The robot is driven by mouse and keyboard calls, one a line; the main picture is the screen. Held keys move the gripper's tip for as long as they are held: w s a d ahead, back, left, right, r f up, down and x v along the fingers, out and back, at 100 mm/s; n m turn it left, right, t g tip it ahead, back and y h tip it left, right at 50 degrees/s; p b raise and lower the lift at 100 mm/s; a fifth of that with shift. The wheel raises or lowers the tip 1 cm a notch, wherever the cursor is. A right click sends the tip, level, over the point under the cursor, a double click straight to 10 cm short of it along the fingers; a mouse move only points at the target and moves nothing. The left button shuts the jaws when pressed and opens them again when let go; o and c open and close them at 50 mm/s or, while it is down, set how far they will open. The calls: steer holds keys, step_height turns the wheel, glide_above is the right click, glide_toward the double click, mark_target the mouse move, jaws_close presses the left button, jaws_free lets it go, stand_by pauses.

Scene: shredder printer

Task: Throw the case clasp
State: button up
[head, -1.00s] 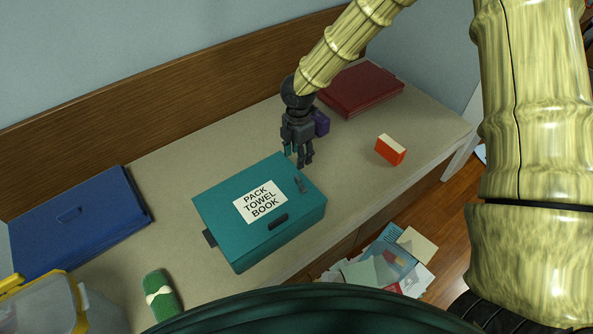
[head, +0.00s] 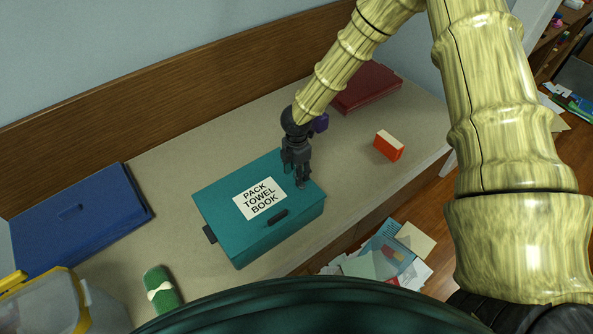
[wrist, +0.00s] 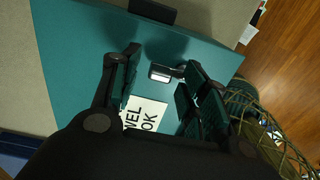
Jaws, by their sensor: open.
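The teal case (head: 235,245) lies closed on the bench, with a white label reading "PACK TOWEL BOOK" on its lid. In the wrist view, the small dark clasp (wrist: 162,73) with a pale face sits on the teal lid (wrist: 85,60) beyond the label. My gripper (head: 302,185) points down over the lid's right end and hides the clasp in the head view. In the wrist view, my gripper (wrist: 160,65) is open, its fingers on either side of the clasp. I cannot tell whether the right finger touches it.
A dark handle (head: 278,215) is on the case's front. A blue case (head: 80,225), green rolled towel (head: 160,290), orange-red book (head: 388,146) and dark red case (head: 367,88) rest on the bench. Papers (head: 385,255) lie on the floor in front.

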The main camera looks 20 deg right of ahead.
jaws_close()
steer(key=shift+m, duration=0.3)
steer(key=m, duration=0.1)
steer(key=d+m, duration=0.1)
steer(key=m, duration=0.1)
steer(key=shift+w+m, duration=0.1)
steer(key=shift+m, duration=0.2)
steer(key=m, duration=0.2)
steer(key=d+m, duration=0.1)
steer(key=m, duration=0.1)
steer(key=shift+d, duration=0.15)
steer(key=m, duration=0.3)
steer(key=s+d+m, duration=0.1)
steer(key=m, duration=0.1)
steer(key=shift+p, duration=0.3)
steer(key=m, duration=0.3)
steer(key=s+m, duration=0.1)
steer(key=shift+d+m, duration=0.3)
steer(key=shift+d, duration=0.05)
